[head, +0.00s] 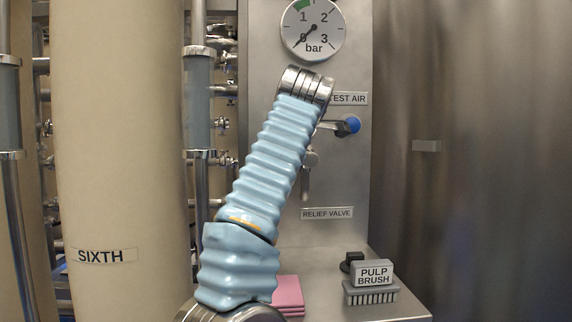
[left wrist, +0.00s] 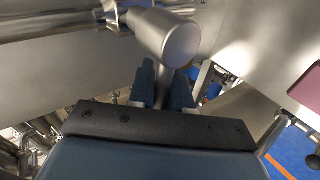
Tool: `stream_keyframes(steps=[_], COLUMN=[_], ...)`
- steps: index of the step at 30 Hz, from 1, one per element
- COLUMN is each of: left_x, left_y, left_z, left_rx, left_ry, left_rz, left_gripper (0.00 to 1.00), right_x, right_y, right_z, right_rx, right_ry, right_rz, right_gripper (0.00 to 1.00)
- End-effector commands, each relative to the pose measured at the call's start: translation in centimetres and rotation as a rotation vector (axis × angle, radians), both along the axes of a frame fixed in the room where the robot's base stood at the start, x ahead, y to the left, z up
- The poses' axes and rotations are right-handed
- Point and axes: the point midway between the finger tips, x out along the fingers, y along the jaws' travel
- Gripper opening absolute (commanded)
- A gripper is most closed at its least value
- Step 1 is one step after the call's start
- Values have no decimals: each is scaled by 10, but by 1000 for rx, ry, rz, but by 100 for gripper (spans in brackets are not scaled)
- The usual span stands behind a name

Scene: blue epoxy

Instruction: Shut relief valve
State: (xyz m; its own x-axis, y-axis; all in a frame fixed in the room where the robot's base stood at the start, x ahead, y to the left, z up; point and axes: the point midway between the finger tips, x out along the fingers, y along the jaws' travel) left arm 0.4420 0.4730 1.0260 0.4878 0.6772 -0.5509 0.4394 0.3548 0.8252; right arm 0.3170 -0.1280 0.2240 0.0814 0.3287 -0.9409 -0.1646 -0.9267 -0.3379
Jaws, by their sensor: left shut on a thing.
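The relief valve (head: 311,159) is on the steel panel in the head view, above its "RELIEF VALVE" label (head: 326,213). Its metal lever (head: 306,185) points down, partly hidden by my pale blue ribbed arm. In the left wrist view, the rounded metal valve hub (left wrist: 167,38) is close and its lever runs down between the fingers. My left gripper (left wrist: 162,88) is shut on that lever, just by the hub. The gripper itself is hidden behind my arm in the head view. My right gripper is in neither view.
A test air valve with a blue knob (head: 348,125) is just above the relief valve. A pressure gauge (head: 313,29) tops the panel. A pulp brush (head: 371,287) and pink cloths (head: 288,293) lie on the steel ledge (head: 400,307). A beige column (head: 118,160) stands left.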

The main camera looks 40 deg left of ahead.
Motion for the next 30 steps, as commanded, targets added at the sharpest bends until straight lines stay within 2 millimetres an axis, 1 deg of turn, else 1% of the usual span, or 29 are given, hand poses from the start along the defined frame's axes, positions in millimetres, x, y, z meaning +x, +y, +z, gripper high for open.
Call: stream_keyframes(steps=[1, 9, 25, 26, 27, 29, 30], left_x=[-1, 0, 0, 0, 1, 1, 1], left_y=[1, 0, -1, -1, -1, -1, -1], left_z=[-4, -7, -8, -8, -8, -8, -8], left_rx=[-17, -78, -94, -94, -94, -93, -93], left_ry=[-19, -88, -106, -106, -106, -105, -105], left_rz=[3, 2, 1, 1, 1, 1, 1], left_gripper=[0, 0, 0, 21, 27, 37, 39], right_x=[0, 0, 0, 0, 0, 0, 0], right_y=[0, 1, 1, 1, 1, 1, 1], right_z=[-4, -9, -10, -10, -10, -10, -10], right_rx=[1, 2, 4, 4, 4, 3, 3], right_ry=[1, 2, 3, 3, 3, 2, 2], right_rz=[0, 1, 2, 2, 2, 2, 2], right_gripper=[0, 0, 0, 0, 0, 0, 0])
